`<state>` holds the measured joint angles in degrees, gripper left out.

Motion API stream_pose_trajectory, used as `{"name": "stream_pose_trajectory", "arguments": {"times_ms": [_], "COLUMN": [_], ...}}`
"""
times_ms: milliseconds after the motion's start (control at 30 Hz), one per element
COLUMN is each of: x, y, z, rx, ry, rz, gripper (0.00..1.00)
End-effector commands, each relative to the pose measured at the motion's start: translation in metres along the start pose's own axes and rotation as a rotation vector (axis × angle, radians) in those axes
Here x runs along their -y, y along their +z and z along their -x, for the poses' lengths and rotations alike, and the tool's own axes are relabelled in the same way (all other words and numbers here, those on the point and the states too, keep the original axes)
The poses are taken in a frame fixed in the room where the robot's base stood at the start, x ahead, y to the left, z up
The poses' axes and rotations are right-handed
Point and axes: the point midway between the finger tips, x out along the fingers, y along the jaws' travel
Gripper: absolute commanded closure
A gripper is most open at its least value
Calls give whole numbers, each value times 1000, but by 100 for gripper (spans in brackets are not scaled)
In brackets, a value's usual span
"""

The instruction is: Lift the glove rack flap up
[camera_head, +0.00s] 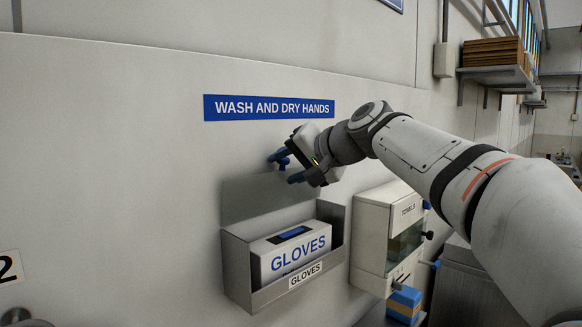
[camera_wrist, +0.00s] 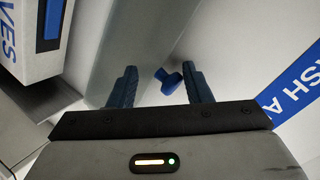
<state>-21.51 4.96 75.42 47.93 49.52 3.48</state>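The glove rack (camera_head: 232,262) is a grey open-topped wall holder with a white glove box (camera_head: 292,252) in it. Its grey flap (camera_head: 262,197) stands raised above the box, close to the wall. The flap also shows in the wrist view (camera_wrist: 130,35), beside the box. A blue knob (camera_wrist: 165,82) shows near the flap's edge. My gripper (camera_head: 287,167) is by the flap's upper right edge. In the wrist view its two blue fingers (camera_wrist: 160,88) are apart, with the knob between them in the picture, nearer the right finger. I cannot tell whether they touch it.
A blue "WASH AND DRY HANDS" sign (camera_head: 269,108) is on the wall just above my gripper. A towel dispenser (camera_head: 388,235) hangs right of the rack, below my arm. A blue and yellow item (camera_head: 404,304) is under it. The wall left of the rack is mostly clear.

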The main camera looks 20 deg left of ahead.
Motion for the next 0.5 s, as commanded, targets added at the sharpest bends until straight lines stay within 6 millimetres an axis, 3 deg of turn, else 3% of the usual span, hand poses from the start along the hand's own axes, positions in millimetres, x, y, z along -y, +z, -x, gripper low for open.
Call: {"name": "stream_pose_trajectory", "arguments": {"times_ms": [333, 500], "x": [-1, -2], "y": [0, 1], "z": [3, 25], "rx": [0, -4], "ry": [1, 1], "rz": [0, 1], "gripper": [57, 57]}}
